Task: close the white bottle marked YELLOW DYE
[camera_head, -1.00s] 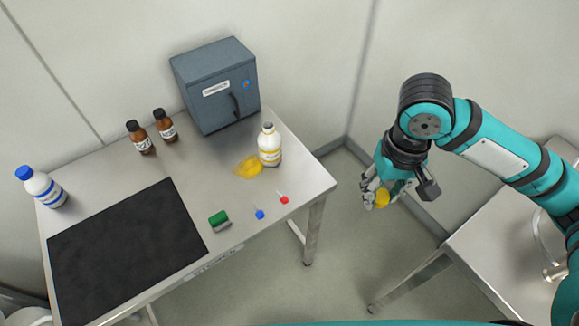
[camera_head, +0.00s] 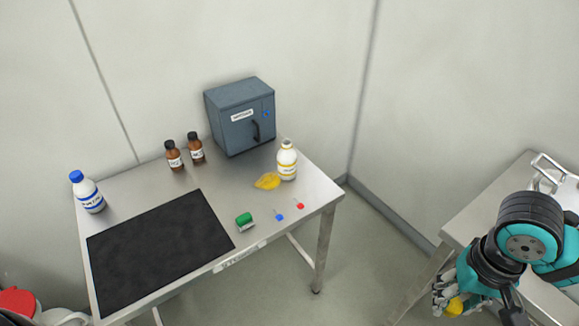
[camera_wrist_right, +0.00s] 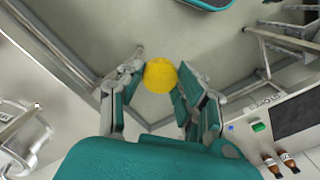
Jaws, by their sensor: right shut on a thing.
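The white bottle with a yellow-banded label (camera_head: 287,162) stands upright near the right end of the steel table, in front of a grey cabinet. Its label text is too small to read, and its top shows no yellow cap. My right gripper (camera_head: 449,301) is at the lower right of the head view, well away from the bottle. It is shut on a round yellow cap (camera_head: 454,307). The cap also shows between the fingers in the right wrist view (camera_wrist_right: 160,75). My left gripper is not in view.
A yellow puddle (camera_head: 267,181) lies beside the bottle. The table (camera_head: 235,195) also holds two brown bottles (camera_head: 184,152), a blue-capped bottle (camera_head: 87,192), a black mat (camera_head: 158,250), a green block (camera_head: 244,221) and small blue and red pieces. A second table (camera_head: 475,205) stands at right.

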